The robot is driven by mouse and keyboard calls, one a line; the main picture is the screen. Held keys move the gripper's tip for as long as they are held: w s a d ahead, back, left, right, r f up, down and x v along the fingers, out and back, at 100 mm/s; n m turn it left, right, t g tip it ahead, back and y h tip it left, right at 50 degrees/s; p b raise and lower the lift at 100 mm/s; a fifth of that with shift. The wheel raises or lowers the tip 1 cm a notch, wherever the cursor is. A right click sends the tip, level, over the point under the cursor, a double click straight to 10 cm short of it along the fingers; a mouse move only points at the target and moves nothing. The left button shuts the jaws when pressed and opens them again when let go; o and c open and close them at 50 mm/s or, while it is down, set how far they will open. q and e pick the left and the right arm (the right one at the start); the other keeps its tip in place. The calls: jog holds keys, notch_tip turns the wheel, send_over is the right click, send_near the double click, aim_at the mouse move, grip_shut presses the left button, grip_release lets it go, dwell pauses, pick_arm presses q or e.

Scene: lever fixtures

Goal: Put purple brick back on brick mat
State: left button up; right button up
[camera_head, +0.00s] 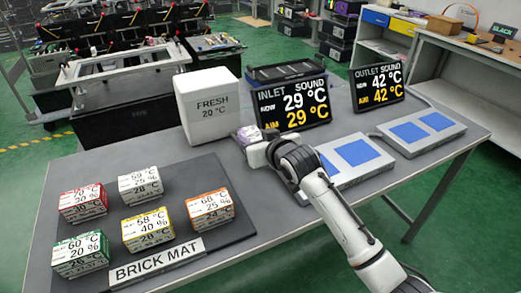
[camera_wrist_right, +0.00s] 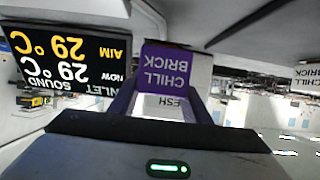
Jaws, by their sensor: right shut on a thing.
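In the right wrist view the purple brick (camera_wrist_right: 175,68) reads CHILL BRICK, upside down, and sits between the two fingers. It appears raised above the table, but the exact height is hard to tell. The dark brick mat (camera_head: 182,200) lies at the left front of the table, with a BRICK MAT label. It bears red, white, yellow, orange and green bricks. My left gripper is out of view.
The INLET SOUND display (camera_head: 292,103) and OUTLET SOUND display (camera_head: 377,86) stand at the back. Two pads with blue squares (camera_head: 345,165) (camera_head: 420,130) lie to the right. The grey table (camera_head: 110,165) is clear around the mat.

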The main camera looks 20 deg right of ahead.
jog(key=shift+f, duration=2.15)
jog(key=shift+f, duration=0.2)
jog(key=o, duration=1.3)
jog(key=shift+f, duration=0.1)
